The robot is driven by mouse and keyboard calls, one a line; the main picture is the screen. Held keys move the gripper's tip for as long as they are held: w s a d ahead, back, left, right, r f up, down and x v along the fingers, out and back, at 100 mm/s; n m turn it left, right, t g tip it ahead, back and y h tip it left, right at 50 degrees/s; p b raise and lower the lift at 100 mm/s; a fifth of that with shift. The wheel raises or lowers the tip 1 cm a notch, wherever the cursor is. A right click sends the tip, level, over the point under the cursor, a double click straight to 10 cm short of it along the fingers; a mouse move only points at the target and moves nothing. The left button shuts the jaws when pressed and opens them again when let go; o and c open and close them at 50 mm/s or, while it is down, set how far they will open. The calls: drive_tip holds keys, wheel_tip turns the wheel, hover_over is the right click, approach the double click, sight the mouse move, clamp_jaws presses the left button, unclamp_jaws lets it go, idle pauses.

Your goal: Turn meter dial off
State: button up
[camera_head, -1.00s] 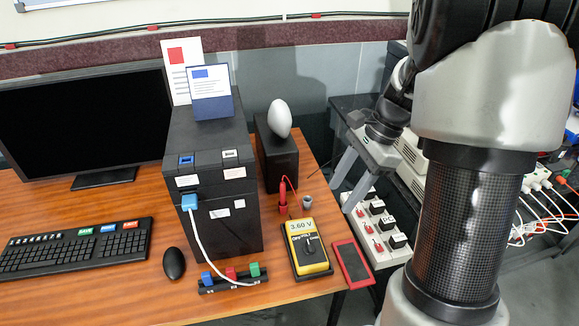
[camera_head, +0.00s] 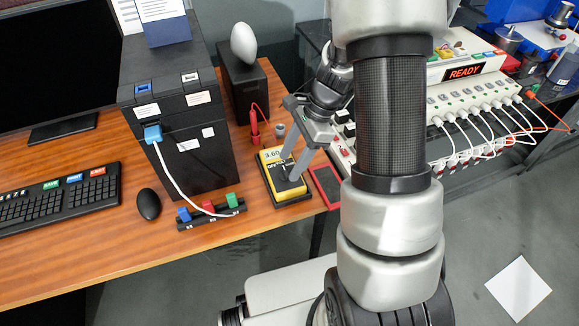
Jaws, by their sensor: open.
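The yellow multimeter (camera_head: 270,158) lies in a black holder at the right edge of the wooden desk. Its display shows part of a reading, 3.60, and the rest is covered. My gripper (camera_head: 288,176) is open and empty, with its two grey fingers pointing down over the meter. The fingertips are at the meter's face, around the place of its dark dial (camera_head: 283,177). The dial is mostly hidden by the fingers, so I cannot tell its setting or whether the fingers touch it.
A red-framed pad (camera_head: 325,186) lies right of the meter, and a red probe (camera_head: 254,127) stands behind it. A black box (camera_head: 185,120) with a white cable and a rack of coloured plugs (camera_head: 211,212) are on the left.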

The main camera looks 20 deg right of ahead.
drive_tip(key=shift+x, duration=0.9)
drive_tip(key=shift+c, duration=0.3)
drive_tip(key=c, duration=1)
drive_tip(key=shift+r+n, duration=0.1)
drive_tip(key=shift+n, duration=0.2)
drive_tip(key=n+p, duration=0.1)
drive_tip(key=n+g+p, duration=0.1)
drive_tip(key=n, duration=0.1)
drive_tip(key=shift+w+n+g, duration=0.25)
drive_tip(key=shift+n+g, duration=0.05)
drive_tip(key=shift+w+a+n+g+h+p, duration=0.1)
drive_tip(key=shift+n+g+h+p, duration=0.3)
drive_tip(key=shift+n, duration=0.75)
drive_tip(key=shift+w+a+n+g+h+p, duration=0.1)
drive_tip(key=shift+n+g+h+p, duration=0.25)
drive_tip(key=shift+n, duration=0.8)
